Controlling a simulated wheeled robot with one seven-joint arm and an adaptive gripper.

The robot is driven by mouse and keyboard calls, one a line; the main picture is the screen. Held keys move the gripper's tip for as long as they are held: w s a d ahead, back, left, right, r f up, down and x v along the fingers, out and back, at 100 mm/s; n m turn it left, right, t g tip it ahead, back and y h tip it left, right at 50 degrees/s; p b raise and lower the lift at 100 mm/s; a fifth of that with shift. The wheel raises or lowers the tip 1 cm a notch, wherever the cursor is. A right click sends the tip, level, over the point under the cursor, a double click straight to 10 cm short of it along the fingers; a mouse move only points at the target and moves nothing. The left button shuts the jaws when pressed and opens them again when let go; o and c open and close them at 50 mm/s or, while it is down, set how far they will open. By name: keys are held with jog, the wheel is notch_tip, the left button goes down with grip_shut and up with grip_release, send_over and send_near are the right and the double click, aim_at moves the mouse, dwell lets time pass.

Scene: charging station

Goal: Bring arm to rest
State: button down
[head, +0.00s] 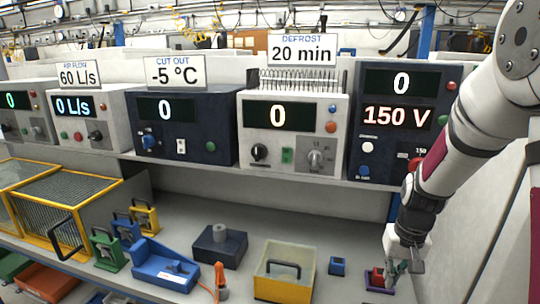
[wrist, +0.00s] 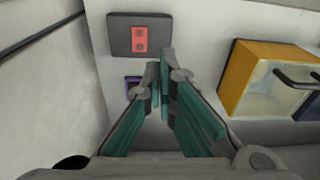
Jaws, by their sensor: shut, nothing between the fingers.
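My arm comes in from the right in the head view and hangs down over the right end of the lower shelf. My gripper (head: 404,272) is low there, just right of a small red and purple block (head: 378,280). In the wrist view my gripper (wrist: 164,68) has its teal-sided fingers closed together at the tips, with nothing held. A grey block with a red two-part switch (wrist: 140,38) is beyond the fingertips. A small purple piece (wrist: 132,84) shows partly behind the left finger. I cannot tell whether the fingers touch anything.
A yellow-fronted box with a black handle (head: 283,289) stands left of my gripper, with a small blue block (head: 337,266) between. A pale side wall (head: 478,225) is close on the right. Above is a shelf of instruments, including a 150 V unit (head: 385,150). Bare shelf (head: 325,222) lies behind.

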jog(key=s+a+r+n+t, duration=0.1)
jog(key=s+a+r, duration=0.25)
jog(key=r, duration=0.35)
jog(key=s+a+r+t, duration=0.1)
jog(key=s+a+r, duration=0.25)
jog(key=r, duration=0.35)
jog(key=s+a+r+t, duration=0.1)
jog(key=s+r, duration=0.2)
jog(key=s, duration=0.4)
jog(key=s+a+r+n+t, duration=0.1)
jog(key=s+a+r, duration=0.1)
jog(key=s, duration=0.5)
jog(key=shift+a+r+n, duration=0.15)
jog(key=shift+r+n, duration=0.15)
jog(key=shift+r, duration=0.5)
